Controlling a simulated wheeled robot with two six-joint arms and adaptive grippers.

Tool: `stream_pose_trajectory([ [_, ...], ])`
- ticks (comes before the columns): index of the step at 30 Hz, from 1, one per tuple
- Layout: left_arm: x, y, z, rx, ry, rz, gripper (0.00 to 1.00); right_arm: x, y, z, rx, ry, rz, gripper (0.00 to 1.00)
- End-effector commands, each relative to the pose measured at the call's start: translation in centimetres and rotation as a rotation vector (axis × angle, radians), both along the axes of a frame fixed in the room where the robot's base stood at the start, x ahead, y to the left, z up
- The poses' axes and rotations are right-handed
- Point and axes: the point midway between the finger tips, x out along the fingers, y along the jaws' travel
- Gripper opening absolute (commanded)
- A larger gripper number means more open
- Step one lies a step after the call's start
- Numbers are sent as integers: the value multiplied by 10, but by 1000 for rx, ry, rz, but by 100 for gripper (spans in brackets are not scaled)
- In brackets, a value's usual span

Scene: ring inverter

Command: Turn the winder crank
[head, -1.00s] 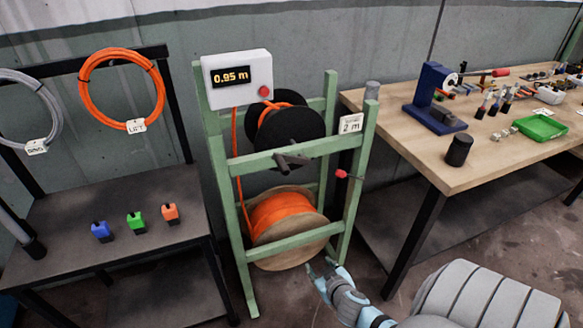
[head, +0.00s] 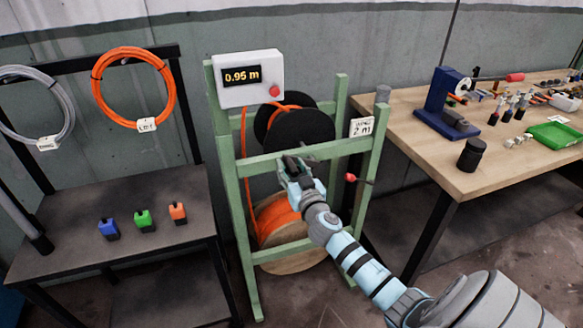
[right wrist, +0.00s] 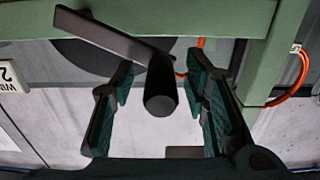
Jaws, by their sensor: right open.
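The green winder frame (head: 318,145) stands in the middle of the head view. It carries a black winding reel (head: 304,130) with orange cable and a lower supply spool (head: 275,213) of orange cable. The display box (head: 243,77) reads 0.95 m. My right gripper (head: 292,170) is in front of the frame's crossbar and covers most of the crank there. In the right wrist view, the crank arm (right wrist: 110,35) ends in a dark round handle (right wrist: 160,95). The handle lies between the open fingers of my right gripper (right wrist: 160,92), with gaps visible on both sides. My left gripper is not in view.
A wooden workbench (head: 440,165) with tools stands close on the right. A dark table (head: 70,225) with blue, green and orange blocks is on the left. A red-tipped lever (head: 350,178) sticks out from the frame right of my gripper.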

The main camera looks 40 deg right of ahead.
Motion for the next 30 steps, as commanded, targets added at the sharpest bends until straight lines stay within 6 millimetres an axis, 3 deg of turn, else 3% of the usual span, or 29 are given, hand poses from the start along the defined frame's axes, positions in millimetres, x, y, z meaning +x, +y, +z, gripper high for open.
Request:
stream_pose_trajectory([
  [8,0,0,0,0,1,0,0,3,-1,0,0,1,1,41],
  [16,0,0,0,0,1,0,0,3,-1,0,0,1,1,0],
  [30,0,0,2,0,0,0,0,8,6,3,26,-9,14,0],
])
